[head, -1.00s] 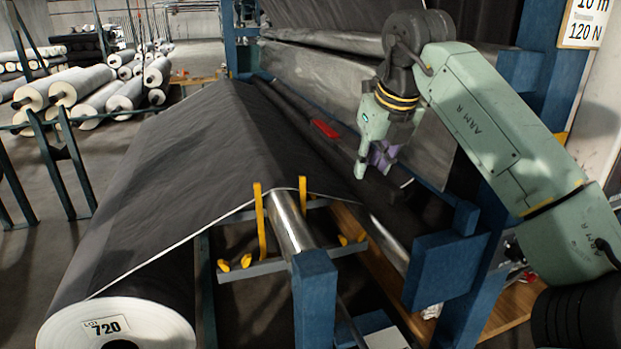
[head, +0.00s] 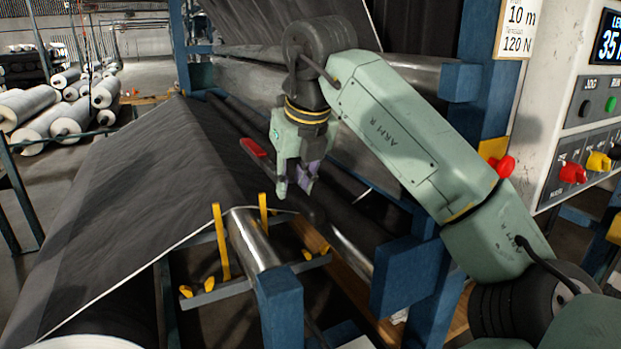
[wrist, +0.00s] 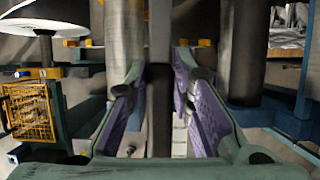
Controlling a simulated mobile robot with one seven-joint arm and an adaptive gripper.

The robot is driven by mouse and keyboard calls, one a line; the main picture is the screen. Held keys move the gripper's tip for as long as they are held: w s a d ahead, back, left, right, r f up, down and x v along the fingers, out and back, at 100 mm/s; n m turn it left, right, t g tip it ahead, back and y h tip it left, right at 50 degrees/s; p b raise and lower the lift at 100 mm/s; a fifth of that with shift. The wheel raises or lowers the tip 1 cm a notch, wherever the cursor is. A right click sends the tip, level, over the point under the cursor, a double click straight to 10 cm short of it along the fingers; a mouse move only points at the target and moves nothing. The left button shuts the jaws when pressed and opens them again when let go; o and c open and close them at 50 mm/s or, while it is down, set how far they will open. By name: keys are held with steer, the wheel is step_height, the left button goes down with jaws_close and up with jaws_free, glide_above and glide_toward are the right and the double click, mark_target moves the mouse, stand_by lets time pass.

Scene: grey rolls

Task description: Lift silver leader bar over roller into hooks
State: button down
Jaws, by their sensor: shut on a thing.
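My gripper (head: 298,190) points down just above the dark roller at the frame's middle. In the wrist view its purple-padded jaws (wrist: 161,105) are on either side of a narrow bar (wrist: 160,95), grey above and dark in shadow below. I take this to be the leader bar; its ends are hidden. A silver roller (head: 252,240) lies left of and nearer than the gripper. Two yellow upright hooks (head: 220,242) and (head: 263,213) stand beside it. Black sheet (head: 150,185) with a white edge runs from the big roll to this roller.
Blue posts (head: 280,310) and a blue block (head: 403,272) flank the rollers. A control panel (head: 590,110) with knobs stands at right. White rolls (head: 40,120) are stacked at far left.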

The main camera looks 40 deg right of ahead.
steer(key=w+a, duration=0.3)
steer(key=a, duration=0.6)
steer(key=w+a, duration=0.2)
steer(key=a, duration=0.7)
steer(key=shift+d+f+b, duration=0.15)
steer(key=shift+f+b, duration=7.05)
steer(key=shift+f, duration=2.6)
steer(key=c, duration=1.3)
jaws_free()
steer(key=v, duration=0.7)
steer(key=shift+r, duration=0.25)
